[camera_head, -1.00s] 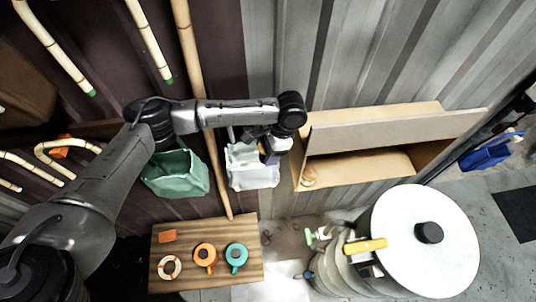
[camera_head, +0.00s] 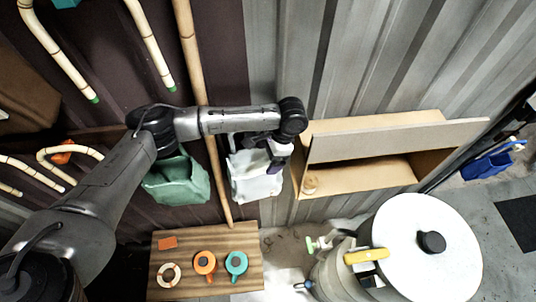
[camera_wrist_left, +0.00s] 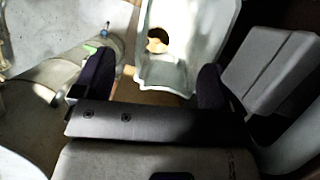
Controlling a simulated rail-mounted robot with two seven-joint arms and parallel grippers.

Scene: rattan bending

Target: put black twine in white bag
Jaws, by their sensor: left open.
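The white bag (camera_head: 256,178) hangs open on the wall, left of the wooden shelf box. My left gripper (camera_head: 277,165) is at its upper right, pointing down, with open jaws. In the left wrist view, the white bag (camera_wrist_left: 178,76) opens just ahead of and between the spread dark fingers of my left gripper (camera_wrist_left: 153,82). Inside the bag is a small round thing, tan and dark (camera_wrist_left: 157,40); it may be the black twine, but I cannot tell for sure. I see no clear black twine elsewhere. My right gripper is not in view.
A green bag (camera_head: 176,182) hangs to the left of the white bag. A wooden board (camera_head: 205,275) below holds orange (camera_head: 204,262) and teal (camera_head: 236,262) rolls and a pale ring (camera_head: 168,274). A wooden shelf box (camera_head: 375,172) is close on the right.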

